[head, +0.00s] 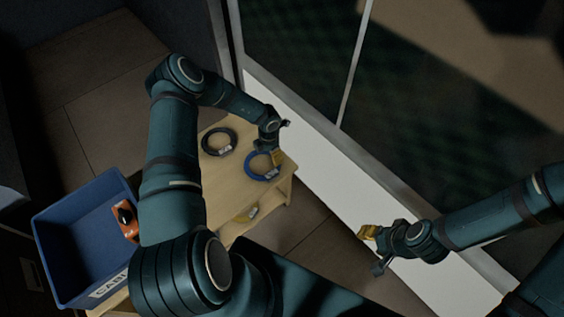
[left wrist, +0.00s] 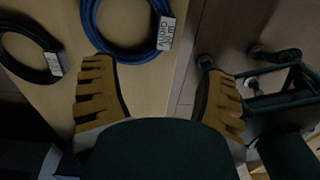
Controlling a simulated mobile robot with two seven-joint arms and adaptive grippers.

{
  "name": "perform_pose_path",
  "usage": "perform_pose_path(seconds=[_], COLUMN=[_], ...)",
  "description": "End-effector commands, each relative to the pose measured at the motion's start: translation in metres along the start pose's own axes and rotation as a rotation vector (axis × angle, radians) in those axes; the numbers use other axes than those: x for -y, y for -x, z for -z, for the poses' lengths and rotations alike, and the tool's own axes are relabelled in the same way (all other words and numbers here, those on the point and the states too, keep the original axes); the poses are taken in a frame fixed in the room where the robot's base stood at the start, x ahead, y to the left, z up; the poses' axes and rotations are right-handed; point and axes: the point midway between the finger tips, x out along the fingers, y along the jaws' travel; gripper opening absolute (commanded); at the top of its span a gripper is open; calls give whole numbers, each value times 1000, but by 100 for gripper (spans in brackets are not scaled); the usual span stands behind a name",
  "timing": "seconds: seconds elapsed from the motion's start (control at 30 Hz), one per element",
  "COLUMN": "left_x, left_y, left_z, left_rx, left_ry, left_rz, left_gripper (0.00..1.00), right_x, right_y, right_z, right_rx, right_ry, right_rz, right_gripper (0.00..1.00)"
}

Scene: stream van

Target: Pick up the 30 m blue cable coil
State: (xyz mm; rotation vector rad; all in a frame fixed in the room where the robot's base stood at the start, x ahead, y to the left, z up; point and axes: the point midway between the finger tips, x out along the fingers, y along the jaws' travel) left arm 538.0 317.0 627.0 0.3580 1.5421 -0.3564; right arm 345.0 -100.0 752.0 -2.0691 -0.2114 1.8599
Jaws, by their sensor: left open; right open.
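The blue cable coil (head: 250,172) lies flat on a light wooden table near its right edge, with a white label on it. My left gripper (head: 277,155) is above the coil's right side. In the left wrist view its yellow fingers (left wrist: 158,85) are spread, with nothing between them, and the coil's lower rim lies just ahead of the left fingertip. My right gripper (head: 372,248) is open and empty, off to the right, away from the table.
A blue crate (head: 62,219) holding an orange object (head: 125,217) stands at left. A white panel (head: 350,190) with windows runs behind the table.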

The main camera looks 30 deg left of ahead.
Motion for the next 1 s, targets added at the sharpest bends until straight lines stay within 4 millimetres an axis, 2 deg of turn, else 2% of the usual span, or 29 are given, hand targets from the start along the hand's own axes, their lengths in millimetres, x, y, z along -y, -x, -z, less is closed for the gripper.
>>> perform_pose_path(seconds=[0.13, 0.43, 0.57, 0.77, 1.0], left_x=[0, 1, 1, 2, 10], left_y=[-16, -71, -83, -91, -124], left_z=[1, 0, 0, 0, 1], left_rx=[-2, -1, -1, 0, -2], left_ry=[17, 13, 13, 12, 12], left_rz=[8, 6, 5, 5, 5], left_gripper=[73, 73, 73, 73, 73], right_x=[-1, -6, -7, -8, -11], right_y=[-4, -17, -20, -21, -30], right_z=[0, 2, 2, 2, 3], right_rx=[-1, -7, -9, -10, -15], right_ry=[1, 2, 2, 2, 3], right_rz=[1, 0, 0, 0, 0], right_gripper=[47, 47, 47, 47, 47])
